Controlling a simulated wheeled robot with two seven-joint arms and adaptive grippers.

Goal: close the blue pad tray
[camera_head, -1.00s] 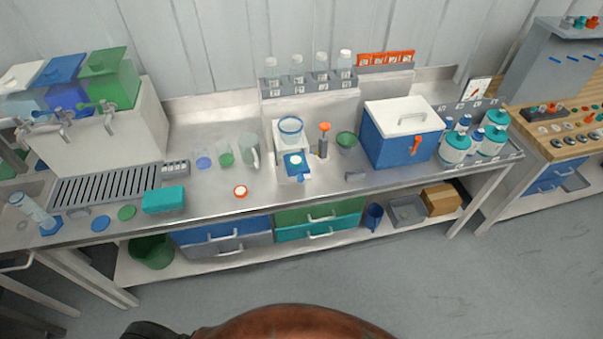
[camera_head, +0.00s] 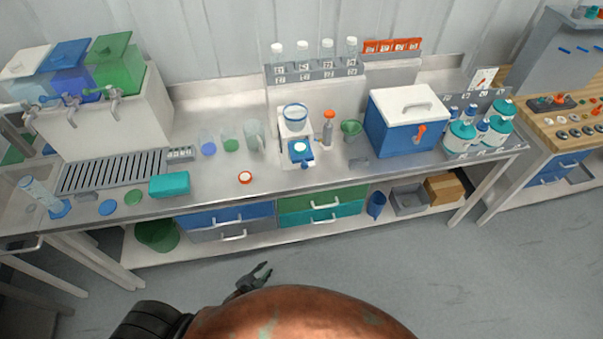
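A small blue tray (camera_head: 301,158) with a pale round pad (camera_head: 300,147) on it juts from the front of a white bench device (camera_head: 294,126). A blue-rimmed bowl sits on top of the device. Under the bench top, a blue drawer front (camera_head: 226,215) is above a grey one and left of a green one; I cannot tell whether any is slightly out. My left gripper (camera_head: 267,268) is low in the view, over the floor in front of the bench, well apart from the tray. Its fingers are spread and empty. My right gripper is out of view.
A blue cooler box (camera_head: 404,125) is farther right. The bench front has a red-rimmed disc (camera_head: 245,177) and a teal box (camera_head: 169,185).

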